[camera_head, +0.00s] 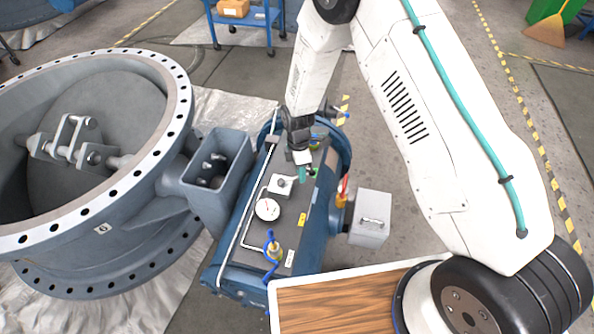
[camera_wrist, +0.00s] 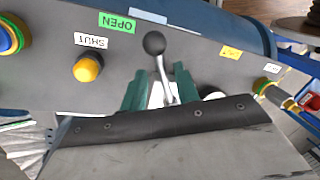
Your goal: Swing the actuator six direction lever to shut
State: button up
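The direction lever (camera_wrist: 163,75) is a silver rod with a black ball knob, standing on the grey actuator panel (camera_wrist: 205,58) in the wrist view. My gripper (camera_wrist: 160,85) has two green fingers, one on each side of the lever's rod, with gaps visible, so it is open around the lever. The knob extends past the fingertips. A green OPEN label (camera_wrist: 117,22) and a white SHUT label (camera_wrist: 92,40) lie left of the lever, their text upside down. In the head view my gripper (camera_head: 303,174) is low over the blue actuator (camera_head: 319,230), and the lever is mostly hidden.
A yellow knob (camera_wrist: 88,67) sits beside the SHUT label. A round gauge (camera_head: 267,209), a yellow-and-blue valve fitting (camera_head: 273,249) and pipework crowd the actuator top. The large grey valve body (camera_head: 150,235) stands left. A grey box (camera_head: 371,218) is at the right.

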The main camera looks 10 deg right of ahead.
grip_shut()
jog(key=shift+a, duration=0.3)
jog(key=shift+d+r, duration=0.1)
jog(key=shift+d, duration=0.05)
jog(key=shift+d+m, duration=0.25)
jog(key=shift+m, duration=0.05)
